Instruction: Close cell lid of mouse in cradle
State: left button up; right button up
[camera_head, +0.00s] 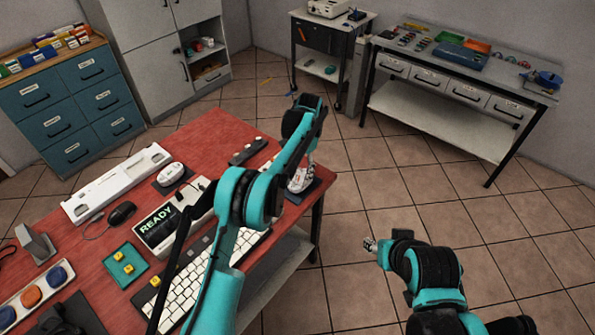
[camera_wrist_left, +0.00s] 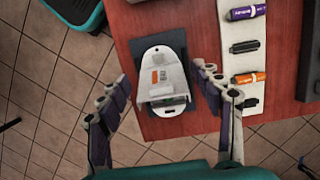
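The white mouse (camera_wrist_left: 158,62) lies underside up on a dark cradle (camera_wrist_left: 182,125) near the table edge in the left wrist view. Its cell lid (camera_wrist_left: 162,92) looks raised across the body, with an orange-marked part beside it. In the head view the mouse (camera_head: 301,178) shows partly behind my left arm at the table's right corner. My left gripper (camera_wrist_left: 156,86) is open, its fingers on either side of the mouse, apparently not touching it. My right gripper (camera_head: 371,245) is over the floor, right of the table; its finger opening is too small to judge.
A white holder (camera_wrist_left: 236,60) with a purple cell (camera_wrist_left: 247,13) and an orange cell (camera_wrist_left: 247,77) lies right of the cradle. A second white mouse (camera_head: 171,175), a READY display box (camera_head: 158,228) and a keyboard (camera_head: 190,287) occupy the red table (camera_head: 205,130).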

pick_arm(q)
jog(key=v, duration=0.7)
jog(key=shift+r, duration=0.3)
dwell(0.3)
